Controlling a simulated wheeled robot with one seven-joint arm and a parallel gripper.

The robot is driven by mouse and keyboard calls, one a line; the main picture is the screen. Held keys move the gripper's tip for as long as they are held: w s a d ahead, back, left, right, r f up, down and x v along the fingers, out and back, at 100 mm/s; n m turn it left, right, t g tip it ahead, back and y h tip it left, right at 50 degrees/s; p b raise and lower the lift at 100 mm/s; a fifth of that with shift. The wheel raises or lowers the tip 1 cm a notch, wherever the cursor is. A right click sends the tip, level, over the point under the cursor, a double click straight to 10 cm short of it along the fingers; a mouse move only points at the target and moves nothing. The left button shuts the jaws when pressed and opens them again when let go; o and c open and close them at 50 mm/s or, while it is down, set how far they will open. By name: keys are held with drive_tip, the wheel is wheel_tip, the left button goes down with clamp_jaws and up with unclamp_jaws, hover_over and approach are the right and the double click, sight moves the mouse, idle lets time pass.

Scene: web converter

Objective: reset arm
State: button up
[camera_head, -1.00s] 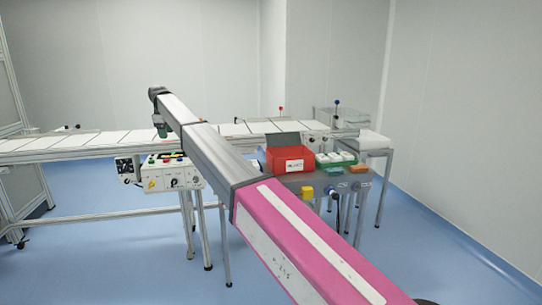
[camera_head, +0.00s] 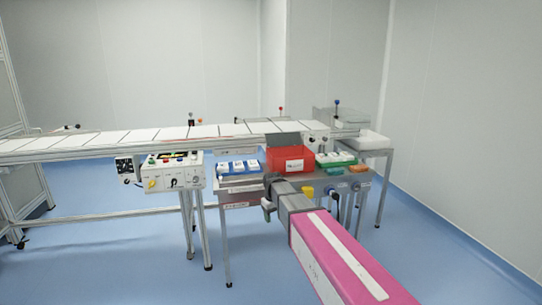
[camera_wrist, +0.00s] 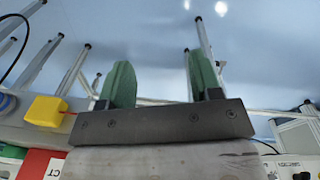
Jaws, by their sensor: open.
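My gripper (camera_wrist: 161,80) shows in the wrist view with its two green fingers well apart and nothing between them. Behind the fingers are table legs and the blue floor. In the head view my pink and grey arm reaches in from the lower right.
A control box (camera_head: 172,174) hangs below the long conveyor (camera_head: 130,138). The floor (camera_head: 120,250) at front left is clear.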

drive_tip(key=s+d+f+m, duration=0.3)
drive_tip(key=s+d+f, duration=0.1)
drive_tip(key=s+d, duration=0.5)
drive_tip(key=s+d+f+m, duration=0.3)
drive_tip(key=s+d, duration=0.6)
drive_tip(key=s, duration=0.3)
drive_tip(key=shift+s+f+g, duration=0.3)
drive_tip(key=shift+f+g, duration=0.1)
drive_tip(key=shift+f, duration=0.45)
drive_tip(key=shift+a, duration=0.1)
